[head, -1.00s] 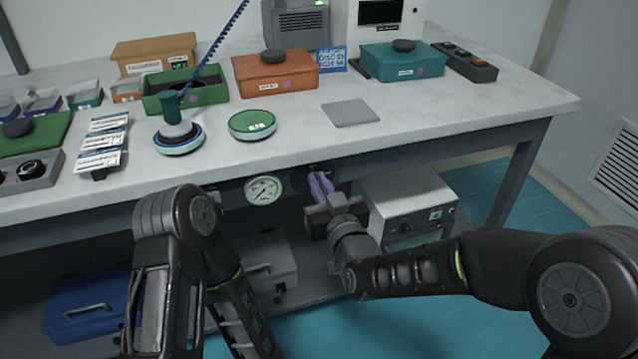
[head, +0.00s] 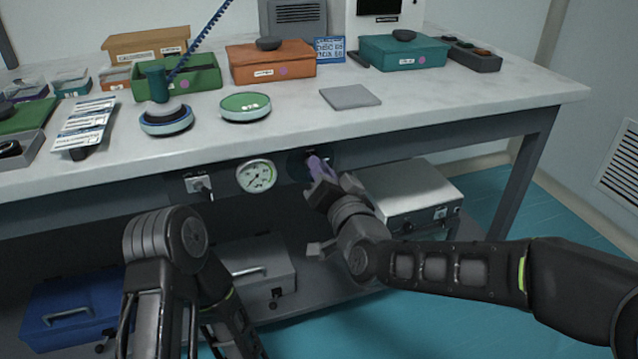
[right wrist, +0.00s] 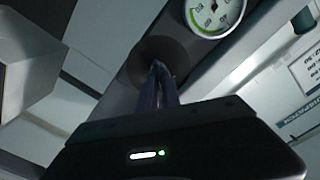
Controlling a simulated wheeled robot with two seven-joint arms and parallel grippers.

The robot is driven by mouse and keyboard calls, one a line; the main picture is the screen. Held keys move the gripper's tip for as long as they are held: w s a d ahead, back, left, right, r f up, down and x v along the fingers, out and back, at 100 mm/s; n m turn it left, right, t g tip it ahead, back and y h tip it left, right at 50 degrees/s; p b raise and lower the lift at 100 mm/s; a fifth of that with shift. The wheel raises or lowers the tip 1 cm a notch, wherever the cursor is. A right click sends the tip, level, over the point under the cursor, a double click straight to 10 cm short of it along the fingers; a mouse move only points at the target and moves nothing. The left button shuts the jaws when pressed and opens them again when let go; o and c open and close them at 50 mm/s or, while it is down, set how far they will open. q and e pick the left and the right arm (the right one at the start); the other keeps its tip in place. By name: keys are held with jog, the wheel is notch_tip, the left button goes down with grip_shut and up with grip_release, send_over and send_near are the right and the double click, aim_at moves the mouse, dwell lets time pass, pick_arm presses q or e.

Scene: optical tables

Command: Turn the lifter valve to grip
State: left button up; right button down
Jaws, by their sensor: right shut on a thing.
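The lifter valve sits on a dark round plate (head: 297,163) on the rail under the bench top, right of a dial gauge (head: 256,176). My right gripper (head: 318,166) is at it, its purple fingers shut on the valve's knob, which they hide. In the right wrist view the fingers (right wrist: 159,75) meet in front of the dark plate (right wrist: 168,50). The knob's setting cannot be read. The lifter (head: 166,118), a round pad with a teal handle and blue coiled hose, stands on the bench. My left arm shows low at left; its gripper is not in view.
A small switch panel (head: 199,184) is left of the gauge. A grey instrument box (head: 412,196) stands below the bench, close right of my right gripper. Green, orange and teal boxes stand on the bench top (head: 420,110). A grey pad (head: 350,96) lies near its front.

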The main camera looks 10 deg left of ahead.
jog(key=shift+w+d+f+m+b, duration=0.1)
jog(key=shift+f+m+b, duration=0.05)
jog(key=shift+m+b, duration=1.6)
jog(key=shift+d+f+m+b, duration=0.1)
jog(key=shift+f+m+b, duration=0.05)
jog(key=shift+m+b, duration=1.6)
jog(key=shift+w+f+m+b, duration=0.1)
jog(key=shift+f+m+b, duration=0.05)
jog(key=shift+m+b, duration=1.6)
jog(key=c, duration=1.6)
grip_release()
jog(key=shift+o, duration=0.2)
jog(key=v, duration=0.8)
jog(key=shift+p, duration=0.45)
